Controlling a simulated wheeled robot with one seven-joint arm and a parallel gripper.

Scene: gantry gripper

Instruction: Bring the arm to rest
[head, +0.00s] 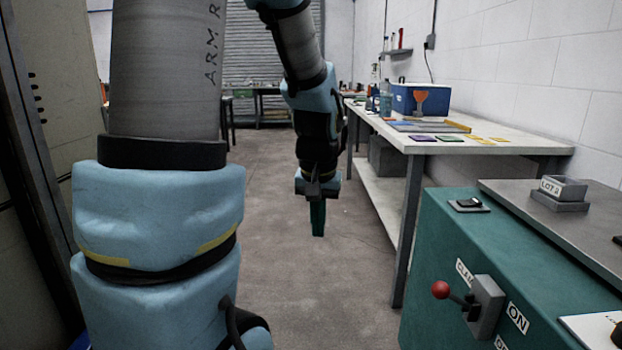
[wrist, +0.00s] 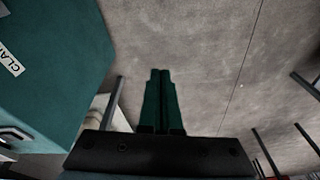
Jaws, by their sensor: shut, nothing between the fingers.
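My gripper (head: 318,219) hangs from my arm near the middle of the head view, pointing down over bare floor. In the wrist view my gripper (wrist: 160,75) shows two green fingers side by side, closed together with nothing between them. It touches nothing that I can see. My arm's large blue and grey links fill the left of the head view and hide part of the room behind them.
A green cabinet (head: 440,230) with a red-knobbed lever (head: 440,289) stands at right front. A long workbench (head: 490,145) along the right wall carries a blue box (head: 421,99). A shelf unit edge (head: 40,150) is at left. The floor (head: 265,190) between is clear.

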